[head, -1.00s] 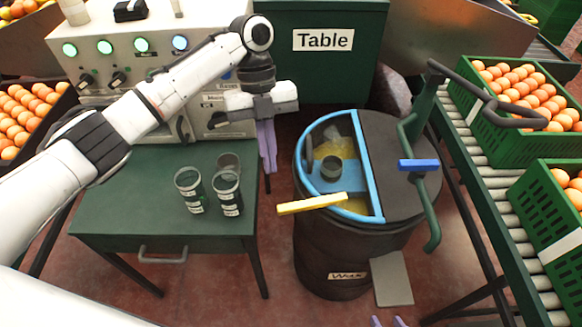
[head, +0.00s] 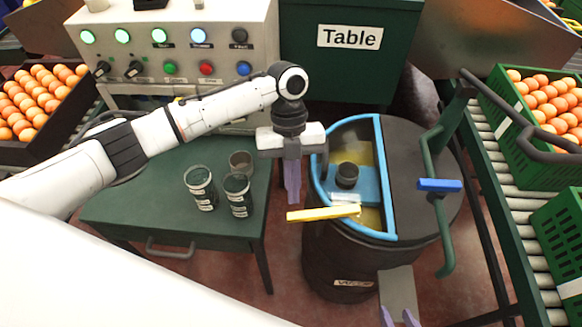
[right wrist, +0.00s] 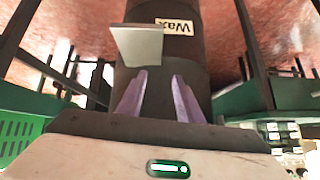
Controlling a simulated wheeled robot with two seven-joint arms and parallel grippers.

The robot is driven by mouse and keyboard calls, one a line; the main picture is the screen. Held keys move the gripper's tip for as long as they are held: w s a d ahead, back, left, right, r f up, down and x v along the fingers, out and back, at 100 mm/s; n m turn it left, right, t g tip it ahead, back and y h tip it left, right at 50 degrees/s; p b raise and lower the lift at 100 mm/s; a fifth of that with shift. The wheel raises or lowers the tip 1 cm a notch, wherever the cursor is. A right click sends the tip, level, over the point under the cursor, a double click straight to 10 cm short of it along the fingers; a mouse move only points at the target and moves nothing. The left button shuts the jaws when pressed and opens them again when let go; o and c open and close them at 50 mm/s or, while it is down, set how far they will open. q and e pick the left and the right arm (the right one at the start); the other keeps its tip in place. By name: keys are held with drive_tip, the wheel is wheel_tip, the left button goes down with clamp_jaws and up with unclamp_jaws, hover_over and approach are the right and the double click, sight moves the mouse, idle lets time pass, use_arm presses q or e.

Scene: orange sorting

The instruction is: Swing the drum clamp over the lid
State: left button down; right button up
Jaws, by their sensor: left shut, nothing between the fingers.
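The dark wax drum (head: 335,262) stands right of the table. Its dark lid half (head: 400,145) covers the right side. The blue-rimmed left half (head: 382,165) shows yellow contents and a dark cup-like piece. The green clamp bar (head: 428,160), with a blue grip (head: 440,185), lies across the dark right side. A yellow handle (head: 322,213) sticks out over the drum's left front edge. My left gripper (head: 292,198) is shut and empty, just behind the yellow handle's left end in the picture. My right gripper (head: 400,318) is open and empty, low before the drum; its parted fingers show in the right wrist view (right wrist: 162,85).
A grey plate (head: 398,292) juts from the drum's front, close to my right gripper. The green table (head: 150,205) holds several dark cups (head: 238,195). A roller conveyor (head: 525,215) with green crates of oranges (head: 499,117) runs along the right. A control panel stands behind.

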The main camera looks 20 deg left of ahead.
use_arm(q)
drive_tip(key=shift+s+d, duration=0.35)
drive_tip(key=shift+s, duration=0.4)
use_arm(e)
drive_tip(key=shift+w+d+r, duration=0.2)
drive_tip(key=shift+w+r, duration=0.05)
